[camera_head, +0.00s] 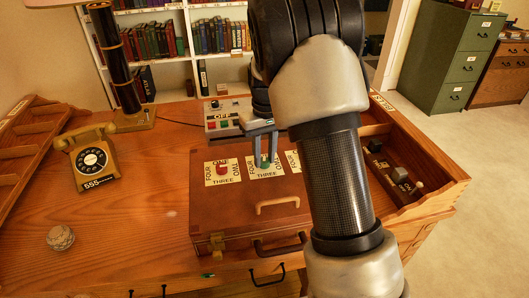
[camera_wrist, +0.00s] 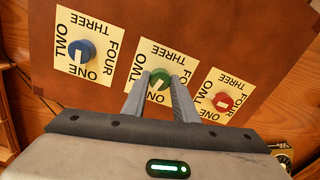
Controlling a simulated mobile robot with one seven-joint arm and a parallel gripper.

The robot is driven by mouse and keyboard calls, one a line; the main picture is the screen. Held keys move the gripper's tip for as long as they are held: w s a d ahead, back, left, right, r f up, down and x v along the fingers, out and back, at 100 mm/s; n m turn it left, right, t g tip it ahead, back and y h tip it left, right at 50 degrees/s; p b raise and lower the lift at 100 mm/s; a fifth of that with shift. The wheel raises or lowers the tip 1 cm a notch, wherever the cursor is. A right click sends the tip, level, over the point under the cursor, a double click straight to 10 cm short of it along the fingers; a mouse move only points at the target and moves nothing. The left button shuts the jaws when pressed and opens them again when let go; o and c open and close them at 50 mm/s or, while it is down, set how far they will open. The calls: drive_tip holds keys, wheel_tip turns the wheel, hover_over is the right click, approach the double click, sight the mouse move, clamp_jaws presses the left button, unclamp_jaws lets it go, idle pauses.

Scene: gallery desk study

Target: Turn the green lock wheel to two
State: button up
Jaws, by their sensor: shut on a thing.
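The green lock wheel (camera_wrist: 158,80) sits on a cream card in the middle of the brown case lid (camera_wrist: 220,45). The words ONE, TWO, THREE and FOUR surround it. My gripper (camera_wrist: 158,84) is shut on this wheel, one finger on each side. In the head view my gripper (camera_head: 265,161) comes down on the middle card (camera_head: 265,175). A pale mark on the wheel's lower part shows between the fingers, towards ONE; its exact angle is hard to tell. The blue wheel (camera_wrist: 82,50) and red wheel (camera_wrist: 223,101) stand on cards to either side.
A telephone (camera_head: 92,158) and a lamp (camera_head: 127,75) are left. An open compartment (camera_head: 440,172) is right.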

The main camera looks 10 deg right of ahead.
drive_tip(key=m+p, duration=0.2)
drive_tip(key=m, duration=0.1)
drive_tip(key=shift+r+m, duration=0.1)
drive_tip(key=shift+m, duration=0.3)
drive_tip(key=m+p, duration=0.2)
drive_tip(key=m, duration=0.2)
drive_tip(key=shift+s, duration=0.1)
drive_tip(key=m+p, duration=0.1)
drive_tip(key=m, duration=0.3)
drive_tip(key=shift+p, duration=0.4)
drive_tip(key=shift+m+p, duration=0.7)
drive_tip(key=shift+m, duration=0.9)
drive_tip(key=o, duration=1.1)
drive_tip(key=shift+c, duration=0.2)
